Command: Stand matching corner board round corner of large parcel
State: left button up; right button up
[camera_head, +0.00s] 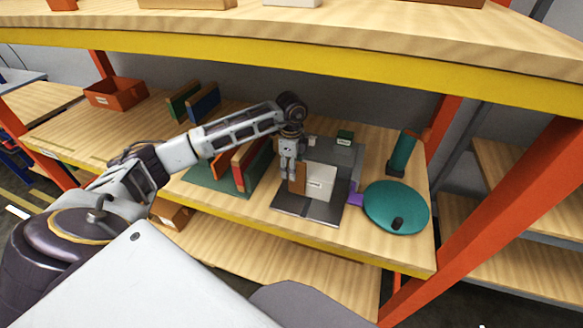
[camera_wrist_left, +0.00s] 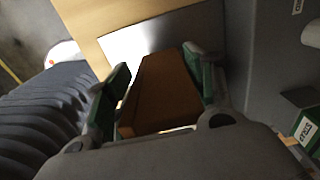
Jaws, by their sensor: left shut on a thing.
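My left gripper (camera_head: 289,176) is shut on a brown corner board (camera_head: 299,178), which stands roughly upright at the left edge of a white-fronted block (camera_head: 320,182). This block, with grey behind it, looks like the large parcel; its exact outline is unclear. In the left wrist view the brown board (camera_wrist_left: 163,90) sits between the green-padded fingers (camera_wrist_left: 160,84), with a bright white surface (camera_wrist_left: 135,42) behind it. I cannot tell whether the board touches the parcel. My right gripper is not in view.
The block stands on a dark grey plate (camera_head: 290,205). A green rack (camera_head: 205,180) with red and orange boards (camera_head: 246,168) is to its left. An orange bin (camera_head: 116,93) stands far left. The yellow-edged upper shelf (camera_head: 300,67) overhangs.

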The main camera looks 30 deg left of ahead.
pick_arm(q)
jog(key=shift+s+d+f, duration=0.1)
jog(key=shift+s+f, duration=0.15)
jog(key=shift+f, duration=0.3)
jog(key=shift+s+f, duration=0.2)
jog(key=shift+f, duration=0.45)
jog(key=o, duration=1.3)
jog(key=shift+w+f, duration=0.25)
jog(key=shift+w, duration=0.15)
jog(key=shift+o, duration=0.2)
jog(key=shift+r, duration=0.2)
jog(key=shift+s+r, duration=0.1)
jog(key=shift+r, duration=0.05)
jog(key=shift+w+r, duration=0.2)
jog(key=shift+r, duration=3.6)
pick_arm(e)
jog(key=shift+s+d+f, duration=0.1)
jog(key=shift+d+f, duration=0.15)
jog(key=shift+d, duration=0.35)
pick_arm(q)
jog(key=shift+s, duration=0.1)
